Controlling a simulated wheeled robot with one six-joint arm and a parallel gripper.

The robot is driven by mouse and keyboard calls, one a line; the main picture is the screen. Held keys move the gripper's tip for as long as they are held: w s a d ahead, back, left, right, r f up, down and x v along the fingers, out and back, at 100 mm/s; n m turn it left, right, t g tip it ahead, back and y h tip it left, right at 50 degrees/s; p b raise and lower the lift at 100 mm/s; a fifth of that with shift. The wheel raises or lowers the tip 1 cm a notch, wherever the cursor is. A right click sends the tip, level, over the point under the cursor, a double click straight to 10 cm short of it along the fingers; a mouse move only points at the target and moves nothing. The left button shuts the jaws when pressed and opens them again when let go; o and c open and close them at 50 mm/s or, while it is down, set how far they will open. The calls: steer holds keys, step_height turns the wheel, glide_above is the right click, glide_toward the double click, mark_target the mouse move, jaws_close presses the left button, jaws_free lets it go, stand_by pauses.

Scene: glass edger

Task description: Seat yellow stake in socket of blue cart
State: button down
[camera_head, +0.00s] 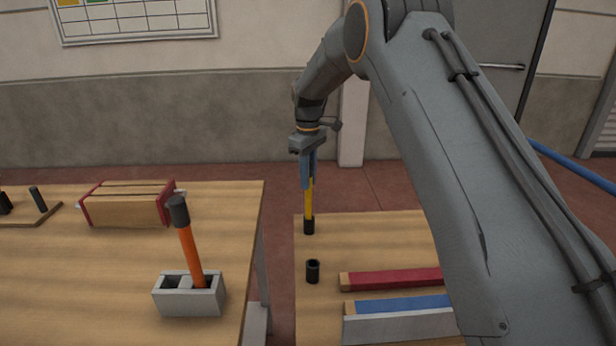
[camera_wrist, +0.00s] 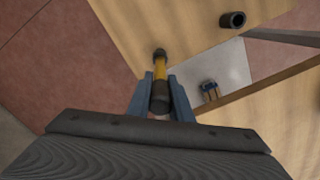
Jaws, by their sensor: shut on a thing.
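My gripper (camera_head: 308,172), with blue fingers, points down and is shut on the yellow stake (camera_head: 309,200). The stake hangs nearly upright, with its black lower end over the right-hand wooden top. In the wrist view the stake (camera_wrist: 160,72) runs away from between the fingers (camera_wrist: 160,100). A short open black sleeve (camera_head: 313,272) stands on the same top, nearer the camera and apart from the stake; it also shows in the wrist view (camera_wrist: 232,20). I cannot tell whether it is the socket. No blue cart is clearly recognisable.
Red (camera_head: 395,279) and blue (camera_head: 405,304) bars lie on the right-hand top (camera_head: 307,312). On the left table (camera_head: 80,285), an orange-handled tool (camera_head: 190,250) leans in a grey block (camera_head: 190,301), near a red-ended wooden bundle (camera_head: 125,208). A gap separates the tops.

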steer(key=shift+f, duration=0.15)
steer(key=c, duration=1.6)
jaws_free()
step_height(320, 180, up, 12)
steer(key=b, duration=0.2)
steer(key=shift+b, duration=0.35)
steer(key=s+d+f+m, duration=0.3)
steer(key=s+d+f, duration=0.2)
steer(key=s, duration=0.8)
steer(key=s+d+f+m, duration=0.4)
steer(key=s+d+f, duration=0.1)
steer(key=s, duration=0.8)
steer(key=s+d+f+m, duration=0.3)
steer(key=s+d+f, duration=0.2)
steer(key=s, duration=0.8)
steer(key=shift+s+d+m, duration=0.2)
steer(key=shift+s+m, duration=0.15)
steer(key=shift+m, duration=0.05)
